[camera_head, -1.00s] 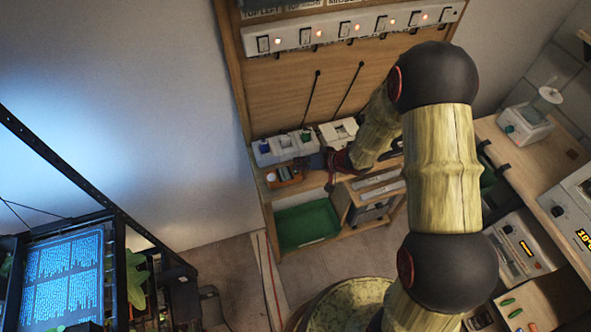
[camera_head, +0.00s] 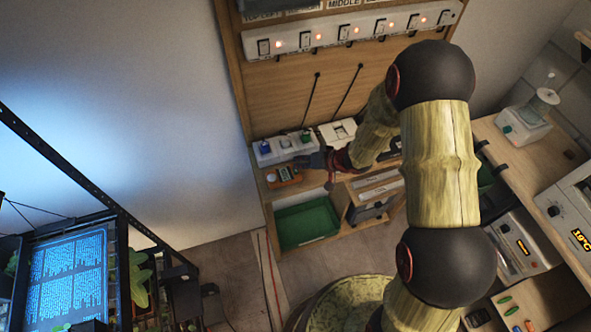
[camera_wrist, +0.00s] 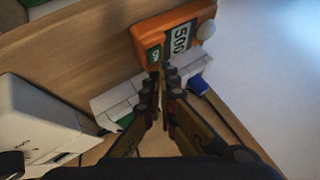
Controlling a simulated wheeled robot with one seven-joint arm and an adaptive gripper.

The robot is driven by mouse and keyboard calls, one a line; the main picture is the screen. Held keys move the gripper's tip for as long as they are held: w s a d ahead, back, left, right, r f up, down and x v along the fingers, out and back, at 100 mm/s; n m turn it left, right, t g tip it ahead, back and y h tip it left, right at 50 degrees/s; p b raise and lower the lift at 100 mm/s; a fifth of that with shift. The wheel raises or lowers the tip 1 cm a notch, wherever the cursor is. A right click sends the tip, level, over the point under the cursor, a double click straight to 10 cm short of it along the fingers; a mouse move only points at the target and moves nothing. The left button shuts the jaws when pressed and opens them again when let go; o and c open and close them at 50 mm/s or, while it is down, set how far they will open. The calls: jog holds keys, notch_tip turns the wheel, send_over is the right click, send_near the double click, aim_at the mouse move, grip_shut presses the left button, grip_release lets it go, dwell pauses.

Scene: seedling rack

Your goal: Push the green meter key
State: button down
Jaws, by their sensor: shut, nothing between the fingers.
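The orange meter (camera_head: 284,177) sits on the wooden shelf at the left end, below the white boxes.
A white box with a blue cap (camera_wrist: 198,84) and a white unit (camera_wrist: 38,125) lie close to my fingers. A green tray (camera_head: 307,222) sits under the shelf. A power strip with several lit switches (camera_head: 350,30) hangs on the wooden back panel above.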

notch_tip(320, 180, up, 6)
jog(key=p, duration=0.7)
dwell(0.5)
jog(key=s+d+f+h, duration=0.1)
jog(key=d, duration=0.1)
jog(key=d+f+n+h, duration=0.1)
jog(key=d+f, duration=0.1)
jog(key=s+d+f+g+h, duration=0.1)
jog(key=d, duration=0.2)
jog(key=shift+s+f+h, duration=0.3)
jog(key=shift+f, duration=0.1)
jog(key=d, duration=0.1)
jog(key=s+d+h, duration=0.1)
jog(key=d, duration=0.1)
jog(key=shift+s+g, duration=0.1)
jog(key=shift+g, duration=0.2)
jog(key=s+d+r+g+h+b, duration=0.1)
jog(key=s+d+r+h+b, duration=0.25)
jog(key=s+d+r, duration=0.35)
jog(key=s+a+r+m+t+b, duration=0.2)
jog(key=s+r+b, duration=1.1)
jog(key=s+b, duration=0.4)
jog(key=shift+s+r+t+y, duration=0.3)
jog(key=shift+s+r+y, duration=0.05)
jog(key=shift+s+y, duration=0.1)
